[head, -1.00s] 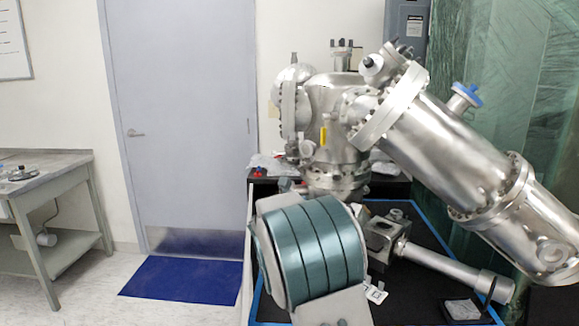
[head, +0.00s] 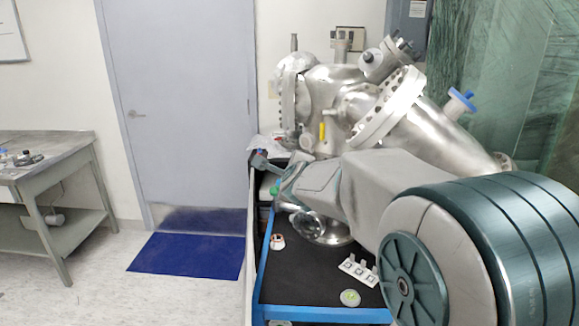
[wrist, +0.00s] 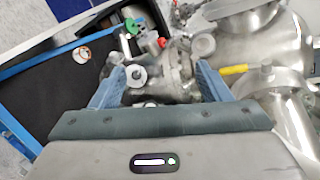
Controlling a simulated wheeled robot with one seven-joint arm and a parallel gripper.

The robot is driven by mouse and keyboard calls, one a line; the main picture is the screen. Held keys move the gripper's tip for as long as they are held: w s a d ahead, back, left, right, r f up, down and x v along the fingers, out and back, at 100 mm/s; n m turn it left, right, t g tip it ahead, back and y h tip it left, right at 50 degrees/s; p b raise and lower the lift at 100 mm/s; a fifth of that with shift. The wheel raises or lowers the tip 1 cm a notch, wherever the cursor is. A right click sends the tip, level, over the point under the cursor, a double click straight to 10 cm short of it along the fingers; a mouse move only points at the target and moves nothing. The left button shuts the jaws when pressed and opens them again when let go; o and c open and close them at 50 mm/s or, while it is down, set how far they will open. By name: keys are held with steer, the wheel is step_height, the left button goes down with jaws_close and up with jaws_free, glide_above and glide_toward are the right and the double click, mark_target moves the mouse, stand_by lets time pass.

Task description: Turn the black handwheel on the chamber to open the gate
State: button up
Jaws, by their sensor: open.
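The steel vacuum chamber (head: 335,92) stands on the black-topped cart in the head view, its flanged ports above and behind my arm. In the wrist view, chamber metalwork (wrist: 292,115) fills the right side. My gripper (wrist: 159,68) is open, its two blue-grey fingers spread with a small round steel fitting (wrist: 137,75) showing near the left finger. I see no contact and nothing held. In the head view my forearm hides the lower chamber. I cannot clearly make out the black handwheel in either current view.
A yellow-handled part (wrist: 234,69) lies right of the fingers. A green knob (wrist: 134,25) and a small copper-and-white ring (wrist: 81,55) lie beyond. The blue-edged cart top (head: 300,268) has bare room at front. A bench (head: 62,160) stands far left.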

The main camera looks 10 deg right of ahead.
steer(key=shift+s+a+r+n, duration=0.15)
steer(key=shift+s+a+n, duration=0.15)
steer(key=shift+s+n, duration=0.25)
steer(key=shift+y, duration=0.3)
